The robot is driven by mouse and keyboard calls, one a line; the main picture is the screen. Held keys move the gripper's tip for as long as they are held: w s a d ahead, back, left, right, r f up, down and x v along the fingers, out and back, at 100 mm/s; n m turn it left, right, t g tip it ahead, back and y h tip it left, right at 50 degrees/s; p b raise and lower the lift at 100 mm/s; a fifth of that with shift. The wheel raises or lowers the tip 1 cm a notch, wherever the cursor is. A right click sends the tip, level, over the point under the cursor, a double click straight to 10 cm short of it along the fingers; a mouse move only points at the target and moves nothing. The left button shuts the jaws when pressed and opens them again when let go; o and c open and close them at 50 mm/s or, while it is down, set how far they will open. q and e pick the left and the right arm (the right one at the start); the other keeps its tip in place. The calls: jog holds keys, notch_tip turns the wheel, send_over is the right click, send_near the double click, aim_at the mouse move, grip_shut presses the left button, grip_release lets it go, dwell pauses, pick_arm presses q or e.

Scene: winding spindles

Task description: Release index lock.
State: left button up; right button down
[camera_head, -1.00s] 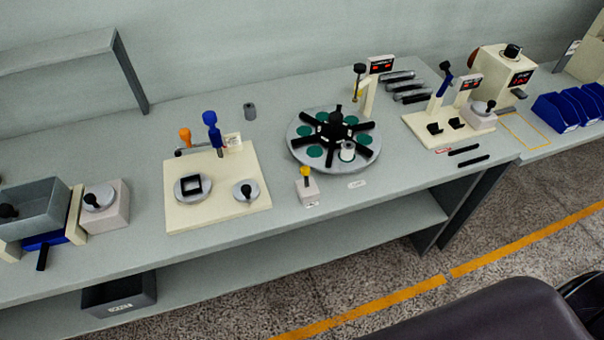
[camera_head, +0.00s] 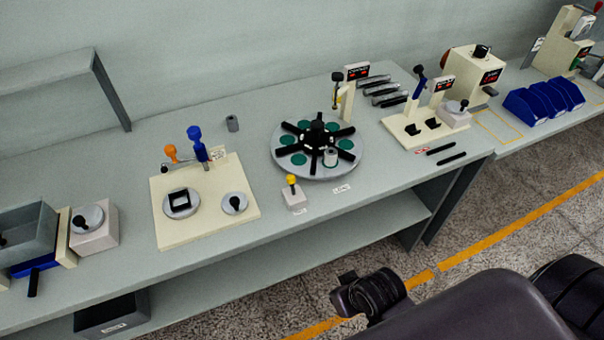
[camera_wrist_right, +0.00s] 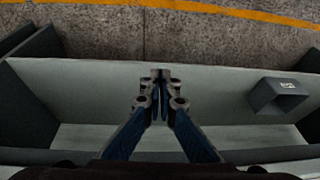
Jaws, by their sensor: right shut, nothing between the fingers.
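The round grey index table (camera_head: 285,163) with green pockets and a black star-shaped hub (camera_head: 318,133) stands on the bench in the head view. I cannot tell for sure whether this is the index lock. My right gripper (camera_wrist_right: 160,76) is shut and empty in the right wrist view, over the bench's front and lower shelf, apart from the table. My left gripper is not in view.
A cream plate (camera_head: 215,225) with blue and orange handles lies left of the index table. A cream stand (camera_head: 348,98) with a red display rises behind it. A fixture (camera_head: 425,140) stands to the right. A dark bin (camera_wrist_right: 262,96) sits on the lower shelf.

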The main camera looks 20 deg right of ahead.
jog(key=w+r+m+t+y, duration=0.25)
jog(key=w+r, duration=0.25)
jog(key=r, duration=0.3)
jog(key=m+t+y, duration=0.2)
jog(key=m+t, duration=0.5)
jog(key=m, duration=0.6)
send_near(291, 179)
jog(key=d, duration=0.3)
jog(key=shift+w+d+f+g, duration=0.15)
jog(key=shift+w+d+g, duration=0.05)
jog(key=shift+w+g, duration=0.1)
jog(key=p+x, duration=0.2)
jog(key=x, duration=0.8)
